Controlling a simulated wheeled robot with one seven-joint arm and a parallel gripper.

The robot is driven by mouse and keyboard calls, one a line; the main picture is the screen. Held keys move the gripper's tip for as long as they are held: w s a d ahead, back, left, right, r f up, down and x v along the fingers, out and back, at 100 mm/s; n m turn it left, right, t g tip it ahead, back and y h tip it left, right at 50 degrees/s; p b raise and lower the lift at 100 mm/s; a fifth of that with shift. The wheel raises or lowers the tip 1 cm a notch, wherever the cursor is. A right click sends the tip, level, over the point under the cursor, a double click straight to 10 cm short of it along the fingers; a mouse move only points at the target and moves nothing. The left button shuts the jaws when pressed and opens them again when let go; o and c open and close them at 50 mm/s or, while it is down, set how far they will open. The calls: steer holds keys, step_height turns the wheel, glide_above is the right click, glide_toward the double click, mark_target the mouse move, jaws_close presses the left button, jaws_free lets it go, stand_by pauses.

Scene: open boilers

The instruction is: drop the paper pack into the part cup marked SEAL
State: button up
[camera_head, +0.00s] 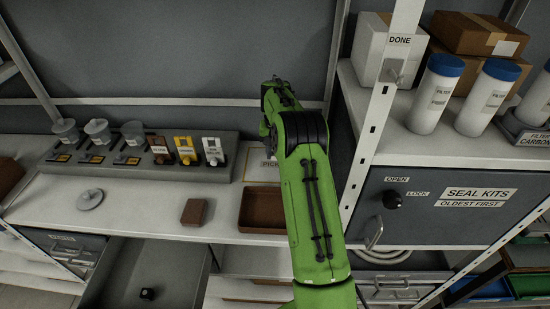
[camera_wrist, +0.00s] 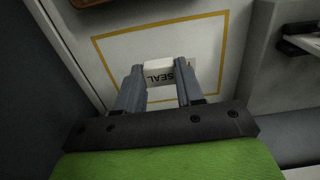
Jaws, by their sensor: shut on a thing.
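In the wrist view my gripper (camera_wrist: 159,70) is shut on a small white pack (camera_wrist: 158,64). The word SEAL shows upside down between the fingers, and the right finger partly covers it. The pack is above or at a yellow-bordered white area; its height cannot be told. In the head view my green arm hides the gripper and pack. Three clear cups stand on the dark rack at left: a left cup (camera_head: 65,131), a middle cup (camera_head: 97,131) and a right cup (camera_head: 133,133). Their yellow labels are too small to read.
Brown, yellow and white labelled pieces (camera_head: 186,150) stand on the rack's right half. A brown tray (camera_head: 263,209), brown block (camera_head: 194,212) and grey lid (camera_head: 89,199) lie on the counter. A drawer (camera_head: 150,272) is open below. The SEAL KITS cabinet (camera_head: 430,205) stands right.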

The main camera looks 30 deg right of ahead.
mark_target(277, 177)
steer(key=f, duration=0.8)
steer(key=shift+s+f, duration=0.2)
steer(key=shift+f, duration=0.15)
steer(key=o, duration=1)
steer(key=shift+r, duration=0.1)
